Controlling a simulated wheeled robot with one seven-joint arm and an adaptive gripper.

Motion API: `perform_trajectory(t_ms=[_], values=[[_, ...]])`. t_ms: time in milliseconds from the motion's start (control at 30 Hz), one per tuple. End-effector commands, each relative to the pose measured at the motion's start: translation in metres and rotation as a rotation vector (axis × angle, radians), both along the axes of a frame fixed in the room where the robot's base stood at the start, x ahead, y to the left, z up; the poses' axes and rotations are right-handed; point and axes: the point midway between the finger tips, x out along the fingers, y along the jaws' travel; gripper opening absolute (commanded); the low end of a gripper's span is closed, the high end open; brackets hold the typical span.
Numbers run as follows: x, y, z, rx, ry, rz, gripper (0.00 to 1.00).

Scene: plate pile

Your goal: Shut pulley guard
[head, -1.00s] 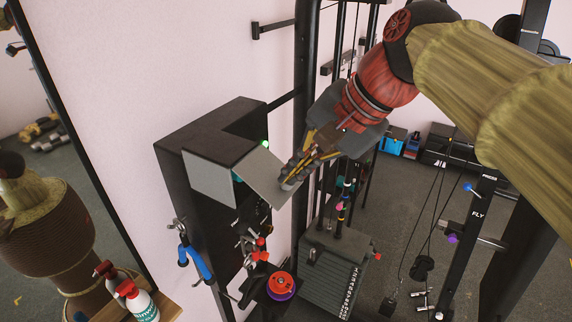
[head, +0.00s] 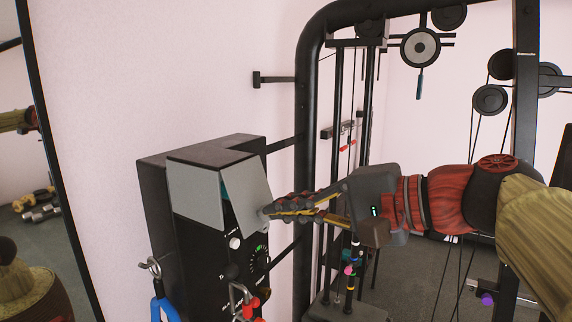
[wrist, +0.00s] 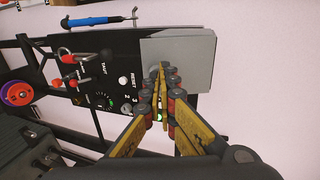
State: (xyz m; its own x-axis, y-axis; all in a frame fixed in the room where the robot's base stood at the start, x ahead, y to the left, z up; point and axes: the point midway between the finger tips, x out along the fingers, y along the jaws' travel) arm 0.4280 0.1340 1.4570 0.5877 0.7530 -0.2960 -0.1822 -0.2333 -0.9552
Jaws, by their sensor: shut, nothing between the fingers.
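A black control box (head: 160,215) on the wall side carries grey panels at its top: a left grey face (head: 195,195) and a tilted grey flap (head: 248,188), which I take to be the pulley guard. A thin teal strip shows between them. The flap hangs down at a slant, its lower edge standing off the box face. My gripper (head: 267,211) is shut and empty, its fingertips at the flap's lower right edge. In the wrist view the fingertips (wrist: 162,72) overlap the grey guard (wrist: 190,50); whether they touch it, I cannot tell.
Below the flap the box has a white button (head: 235,243), a dial (head: 259,259) and red-tipped levers (head: 247,305). A blue-handled tool (head: 163,308) hangs at its left. The black gym frame (head: 304,120) stands close behind my gripper.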

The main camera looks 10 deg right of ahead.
Motion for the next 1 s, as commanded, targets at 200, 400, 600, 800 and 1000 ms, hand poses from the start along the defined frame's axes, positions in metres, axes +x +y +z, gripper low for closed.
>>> perform_trajectory(t_ms=[200,400,600,800,1000], values=[[0.006,0.008,-0.014,0.052,-0.041,0.002,0.00],[0.011,0.014,-0.020,0.051,-0.040,0.002,0.00],[0.014,0.018,-0.022,0.050,-0.039,0.001,0.00],[0.015,0.019,-0.023,0.050,-0.039,0.000,0.00],[0.015,0.019,-0.023,0.050,-0.039,0.000,0.00]])
